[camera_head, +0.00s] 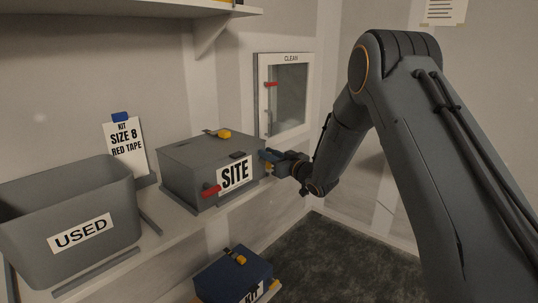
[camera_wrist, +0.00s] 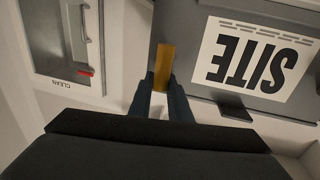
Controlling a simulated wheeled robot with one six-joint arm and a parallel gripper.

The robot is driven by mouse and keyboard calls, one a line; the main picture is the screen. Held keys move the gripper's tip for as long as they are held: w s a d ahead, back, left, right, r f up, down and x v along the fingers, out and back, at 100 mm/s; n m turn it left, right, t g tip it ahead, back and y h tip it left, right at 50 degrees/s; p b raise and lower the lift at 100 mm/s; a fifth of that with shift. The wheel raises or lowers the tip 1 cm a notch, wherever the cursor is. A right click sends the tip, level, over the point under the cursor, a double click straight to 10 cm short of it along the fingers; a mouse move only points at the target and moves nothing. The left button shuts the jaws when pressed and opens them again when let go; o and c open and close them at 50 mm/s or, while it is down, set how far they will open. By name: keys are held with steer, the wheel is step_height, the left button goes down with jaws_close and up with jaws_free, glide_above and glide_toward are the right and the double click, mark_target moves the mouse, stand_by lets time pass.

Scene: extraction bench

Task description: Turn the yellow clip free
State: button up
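The yellow clip (camera_wrist: 164,62) is an upright bar in the wrist view, beside the edge of the grey SITE box (camera_wrist: 207,38). My gripper (camera_wrist: 164,82) has a finger on each side of the clip's lower end, with no clear gap, so it looks shut on it. In the head view my gripper (camera_head: 268,158) is at the right side of the SITE box (camera_head: 180,166), and this clip is hidden there. A yellow piece (camera_head: 224,134) also shows on the box lid, and a red tab (camera_head: 210,190) on its front.
A grey USED bin (camera_head: 125,205) and a SIZE 8 RED TAPE card (camera_head: 126,145) stand left on the shelf. A CLEAN cabinet (camera_head: 258,100) with a red tab is on the wall behind. A dark blue KIT box (camera_head: 225,272) sits below. Dark floor is open at right.

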mark_target(253, 161)
steer(key=shift+b, duration=0.3)
jaws_close()
steer(key=n+b, duration=0.4)
steer(key=s+a+f+n+y+b, duration=0.1)
steer(key=n+b, duration=0.2)
steer(key=b, duration=0.2)
steer(key=s+a+f+n+y+b, duration=0.1)
steer(key=n+b, duration=0.3)
steer(key=b, duration=0.1)
steer(key=shift+s+n, duration=0.2)
steer(key=shift+n, duration=0.1)
steer(key=n+b, duration=0.1)
steer(key=b, duration=0.1)
steer(key=n+y+b, duration=0.1)
steer(key=n+b, duration=0.1)
steer(key=f+n+b, duration=0.1)
steer(key=n+b, duration=0.1)
steer(key=shift+s+a+f, duration=0.1)
steer(key=shift+s, duration=0.15)
steer(key=n+b, duration=0.1)
steer(key=b, duration=0.1)
steer(key=n+g+y+b, duration=0.1)
steer(key=n+b, duration=0.1)
steer(key=shift+f, duration=0.3)
steer(key=shift+s+n, duration=0.1)
steer(key=shift+n, duration=0.3)
steer(key=o, duration=0.6)
jaws_free()
